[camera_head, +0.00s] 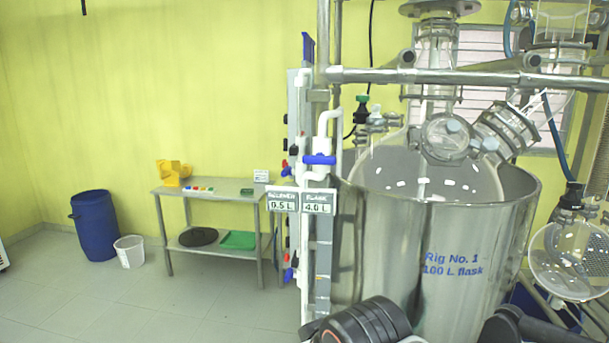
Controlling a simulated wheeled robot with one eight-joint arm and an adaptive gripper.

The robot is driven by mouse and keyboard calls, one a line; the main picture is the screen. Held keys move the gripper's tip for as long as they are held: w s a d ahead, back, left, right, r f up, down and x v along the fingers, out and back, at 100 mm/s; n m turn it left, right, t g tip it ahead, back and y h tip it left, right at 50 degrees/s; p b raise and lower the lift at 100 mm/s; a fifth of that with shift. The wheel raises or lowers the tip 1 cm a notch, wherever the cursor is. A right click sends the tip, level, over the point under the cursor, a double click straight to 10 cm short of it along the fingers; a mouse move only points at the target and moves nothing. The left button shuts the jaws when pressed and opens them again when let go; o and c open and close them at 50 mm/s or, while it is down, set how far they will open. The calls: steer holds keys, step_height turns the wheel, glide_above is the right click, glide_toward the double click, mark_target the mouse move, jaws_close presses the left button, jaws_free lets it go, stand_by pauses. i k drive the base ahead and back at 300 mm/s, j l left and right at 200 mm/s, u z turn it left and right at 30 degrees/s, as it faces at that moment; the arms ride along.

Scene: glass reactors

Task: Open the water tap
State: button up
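A blue-handled tap (319,159) sits on the white vertical pipe left of the steel vessel. Its handle lies level, across the pipe. A second, smaller blue handle (288,274) shows low on the same panel, and a small red handle (285,164) shows higher on its left side. No label tells which of these is the water tap. Dark parts of my own arm show at the bottom edge, in front of the vessel. My gripper's fingers are not visible, and nothing of mine touches the taps.
The steel vessel (432,238), marked "Rig No. 1 100 L flask", fills the right. Steel rails (460,77) cross above it. A sign (318,203) reads "4.0 L". A metal table (218,187), a blue barrel (95,225) and a white bucket (129,252) stand left. The left foreground floor is clear.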

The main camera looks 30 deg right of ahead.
mark_target(287, 170)
steer(key=i+j+z, duration=0.15)
steer(key=j+z, duration=0.15)
steer(key=j, duration=0.15)
steer(key=i+j+z, duration=0.1)
steer(key=j+z, duration=0.55)
steer(key=j, duration=0.3)
steer(key=i+j+z, duration=0.15)
steer(key=i+j, duration=0.15)
steer(key=i+j+z, duration=0.15)
steer(key=j, duration=0.25)
steer(key=i+j, duration=0.25)
steer(key=j, duration=0.15)
steer(key=i+j, duration=0.25)
steer(key=j, duration=0.15)
steer(key=i+u, duration=0.1)
steer(key=i, duration=0.45)
